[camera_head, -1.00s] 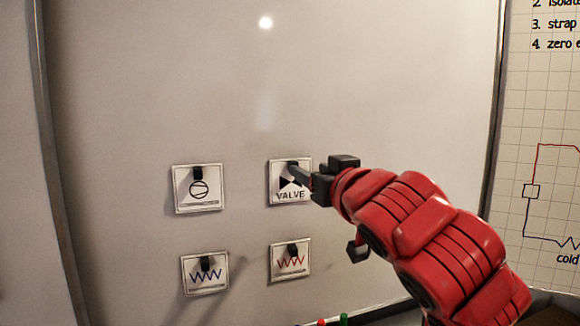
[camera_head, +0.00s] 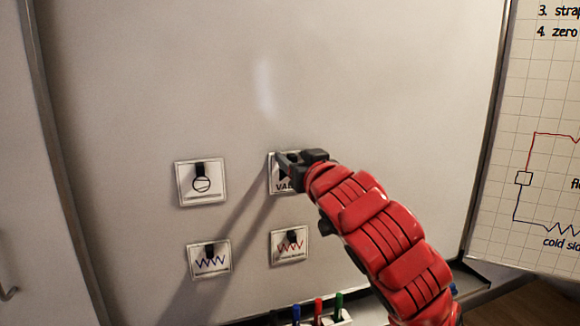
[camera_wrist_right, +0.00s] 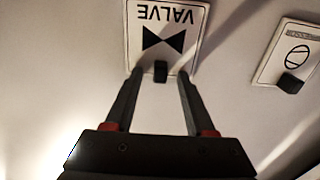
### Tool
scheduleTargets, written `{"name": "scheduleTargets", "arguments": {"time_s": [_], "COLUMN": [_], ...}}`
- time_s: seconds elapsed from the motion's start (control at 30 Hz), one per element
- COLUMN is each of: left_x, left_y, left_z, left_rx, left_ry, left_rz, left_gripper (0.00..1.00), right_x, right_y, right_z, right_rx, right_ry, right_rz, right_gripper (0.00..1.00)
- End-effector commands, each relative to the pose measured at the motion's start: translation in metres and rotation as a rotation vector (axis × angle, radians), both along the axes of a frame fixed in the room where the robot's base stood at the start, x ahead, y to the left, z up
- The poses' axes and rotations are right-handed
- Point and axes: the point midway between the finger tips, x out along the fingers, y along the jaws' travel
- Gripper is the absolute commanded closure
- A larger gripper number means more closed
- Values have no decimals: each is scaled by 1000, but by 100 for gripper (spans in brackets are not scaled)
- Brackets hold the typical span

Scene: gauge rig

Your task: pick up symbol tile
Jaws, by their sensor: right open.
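Several white symbol tiles with black tabs are on the whiteboard. The VALVE tile (camera_head: 273,178) is upper right of the group, partly hidden by my right gripper (camera_head: 284,159). In the right wrist view, the VALVE tile (camera_wrist_right: 165,22) appears upside down. My right gripper (camera_wrist_right: 160,76) is open there, with its fingertips either side of the tile's black tab (camera_wrist_right: 160,69). Contact cannot be told. The circle-symbol tile (camera_head: 201,183) is to the left. The blue zigzag tile (camera_head: 209,261) and red zigzag tile (camera_head: 290,246) are below. My left gripper is not in view.
A tray (camera_head: 345,318) with blue, red and green markers (camera_head: 318,310) is at the board's bottom edge. A gridded chart (camera_head: 545,130) is on the right. The whiteboard (camera_head: 150,80) above the tiles is clear.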

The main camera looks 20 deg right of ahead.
Motion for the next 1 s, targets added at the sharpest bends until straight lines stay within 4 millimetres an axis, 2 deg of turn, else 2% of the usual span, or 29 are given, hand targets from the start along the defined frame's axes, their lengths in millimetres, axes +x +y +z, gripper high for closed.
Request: {"name": "scheduleTargets", "arguments": {"time_s": [0.03, 0.33, 0.77, 1.0], "left_x": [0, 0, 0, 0], "left_y": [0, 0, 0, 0], "left_z": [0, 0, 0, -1], "left_rx": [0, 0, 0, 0], "left_ry": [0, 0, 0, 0], "left_rz": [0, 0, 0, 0], "left_gripper": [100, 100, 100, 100], "right_x": [0, 0, 0, -1], "right_y": [0, 0, 0, -1], "right_z": [0, 0, 0, 10], "right_rx": [0, 0, 0, 1], "right_ry": [0, 0, 0, -2], "right_rz": [0, 0, 0, -1], "right_gripper": [45, 99, 100, 100]}}
